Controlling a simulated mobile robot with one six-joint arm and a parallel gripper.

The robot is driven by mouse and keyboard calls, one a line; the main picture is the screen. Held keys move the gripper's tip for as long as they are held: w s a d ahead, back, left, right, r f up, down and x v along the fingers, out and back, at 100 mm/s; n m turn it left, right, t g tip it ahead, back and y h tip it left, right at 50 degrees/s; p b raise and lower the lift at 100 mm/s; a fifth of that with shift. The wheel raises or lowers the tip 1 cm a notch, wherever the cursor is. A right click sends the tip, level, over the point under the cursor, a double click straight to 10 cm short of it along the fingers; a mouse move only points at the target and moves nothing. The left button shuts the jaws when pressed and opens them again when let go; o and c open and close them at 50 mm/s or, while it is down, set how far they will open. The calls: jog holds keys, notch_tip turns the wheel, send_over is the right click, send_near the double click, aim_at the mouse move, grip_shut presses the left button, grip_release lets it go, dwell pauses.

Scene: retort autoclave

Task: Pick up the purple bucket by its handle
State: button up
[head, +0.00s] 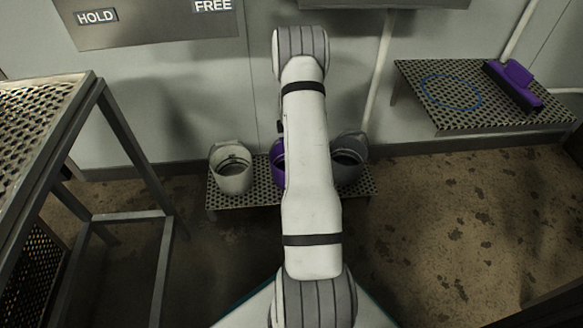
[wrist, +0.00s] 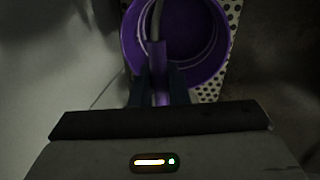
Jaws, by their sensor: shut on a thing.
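The purple bucket (head: 277,163) stands at the middle of a low perforated rack (head: 230,207) by the wall, mostly hidden behind my arm. In the wrist view its round open top (wrist: 205,50) shows, with a grey wire handle and a purple grip (wrist: 158,58) across it. My gripper (wrist: 161,84) is shut on this handle grip, one dark finger on each side. The bucket looks empty inside. Whether it touches the rack cannot be told. My gripper is hidden behind my arm in the head view.
A white bucket (head: 232,172) stands left of the purple one and a grey bucket (head: 348,160) right of it, both close. A tall metal table frame (head: 128,216) is at left. A wall shelf (head: 425,101) at right holds a purple brush-like tool (head: 515,83). Floor at right is clear.

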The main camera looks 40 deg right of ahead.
grip_shut()
